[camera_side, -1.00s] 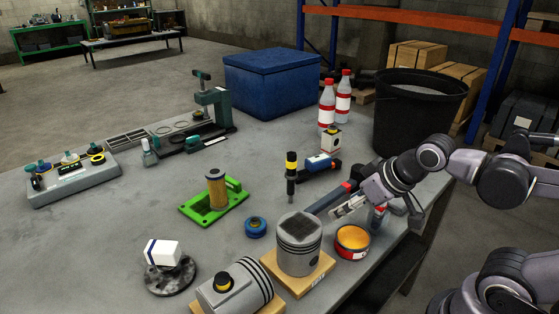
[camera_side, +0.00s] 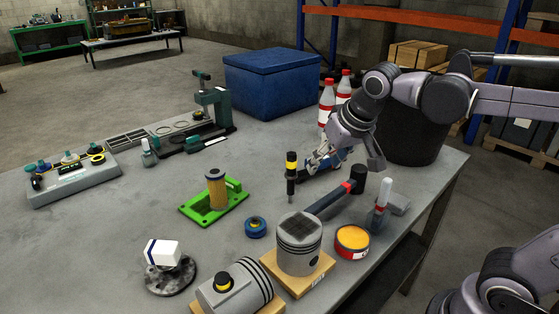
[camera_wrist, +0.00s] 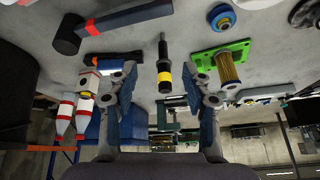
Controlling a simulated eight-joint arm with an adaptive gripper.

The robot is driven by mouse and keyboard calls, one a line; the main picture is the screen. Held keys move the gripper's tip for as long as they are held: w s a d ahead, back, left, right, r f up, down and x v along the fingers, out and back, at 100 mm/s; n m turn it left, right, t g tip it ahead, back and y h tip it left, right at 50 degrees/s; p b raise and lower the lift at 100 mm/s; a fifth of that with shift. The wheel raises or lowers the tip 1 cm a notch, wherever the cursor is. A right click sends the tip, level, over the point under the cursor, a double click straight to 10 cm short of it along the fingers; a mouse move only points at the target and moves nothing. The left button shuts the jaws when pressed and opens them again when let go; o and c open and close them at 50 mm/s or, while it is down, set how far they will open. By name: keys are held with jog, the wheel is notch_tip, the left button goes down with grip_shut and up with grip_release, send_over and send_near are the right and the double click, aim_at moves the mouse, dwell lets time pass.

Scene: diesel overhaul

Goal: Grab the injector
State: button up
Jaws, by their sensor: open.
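The injector (camera_side: 291,178) stands upright on the table, dark with a yellow band and a black top. It also shows in the wrist view (camera_wrist: 164,72), between my two fingers and beyond their tips. My gripper (camera_side: 316,165) is open and empty, low over the table, just right of the injector in the side view. Its fingers (camera_wrist: 162,82) are spread wide on either side of the injector in the wrist view. I cannot tell the exact gap between fingertips and injector.
A green tray with a filter (camera_side: 216,189) stands left of the injector, a blue ring (camera_side: 255,227) in front. Red-capped bottles (camera_side: 327,104) stand behind my gripper. A blue-and-black part lies partly hidden under my gripper.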

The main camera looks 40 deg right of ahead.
jog(key=w+r+m+g+h, duration=0.2)
jog(key=w+r+m, duration=0.25)
jog(key=w, duration=0.45)
send_over(292, 154)
jog(key=s+a, duration=0.1)
jog(key=a, duration=0.1)
notch_tip(292, 154, down, 4)
jog(key=shift+s+d+r+n, duration=0.15)
jog(key=shift+r+n, duration=0.1)
jog(key=shift+x, duration=3.15)
jog(key=shift+s, duration=0.15)
grip_shut()
